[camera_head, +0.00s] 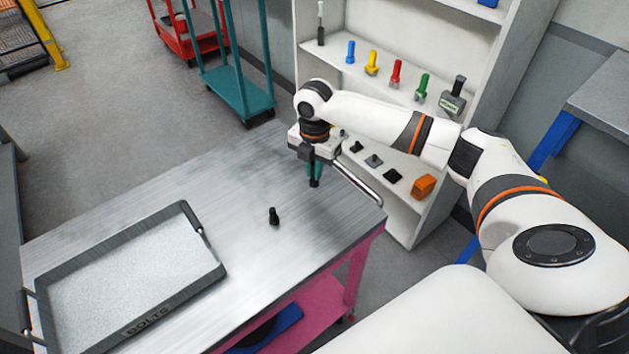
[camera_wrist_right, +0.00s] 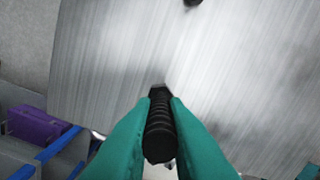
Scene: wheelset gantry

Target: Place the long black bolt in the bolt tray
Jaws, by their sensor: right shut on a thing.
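My right gripper (camera_head: 314,171) is above the far right part of the metal table, pointing down. In the right wrist view its teal fingers (camera_wrist_right: 161,118) are shut on a black bolt (camera_wrist_right: 160,130) with a ribbed, threaded-looking shaft. The lower end of this held bolt (camera_head: 314,183) shows below the fingers in the head view. The bolt tray (camera_head: 150,318), dark-rimmed with a pale floor and marked BOLTS, lies at the table's left and looks empty. My left gripper is not in view.
Another black bolt (camera_head: 273,217) stands on the table (camera_head: 240,190) between the tray and my right gripper. A white shelf (camera_head: 345,75) with coloured bolts and small parts stands behind. A silver bar (camera_head: 357,182) runs along the table's right edge. The table's middle is otherwise clear.

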